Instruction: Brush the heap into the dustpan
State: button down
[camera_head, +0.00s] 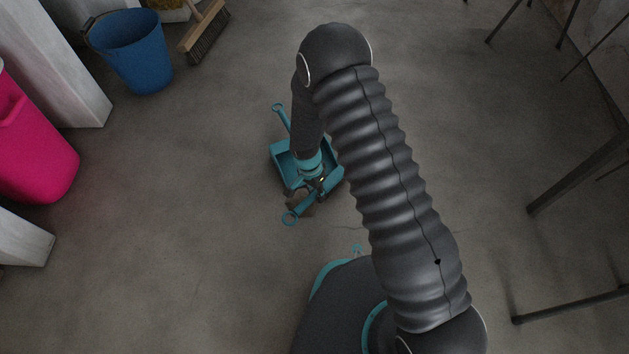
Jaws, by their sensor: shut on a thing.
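A teal dustpan (281,166) lies on the concrete floor near the middle of the view. Its handle with a ring end points away, up and to the left. My gripper (317,187) is low over the dustpan's near side and is shut on a teal brush handle (297,212), whose ring end points down and left. A brown patch (299,197) shows beside the handle at the dustpan's near edge. I cannot tell whether it is the heap or the brush's bristles. My arm and gripper hide part of the dustpan and most of the brush.
A blue bucket (133,52) and a broom (204,32) stand at the back left. A bright pink bin (38,150) stands at the left between pale blocks. Dark thin metal legs (575,170) stand along the right. The floor around the dustpan is clear.

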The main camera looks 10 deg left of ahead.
jog(key=shift+r+p, duration=1.4)
jog(key=shift+r, duration=2.45)
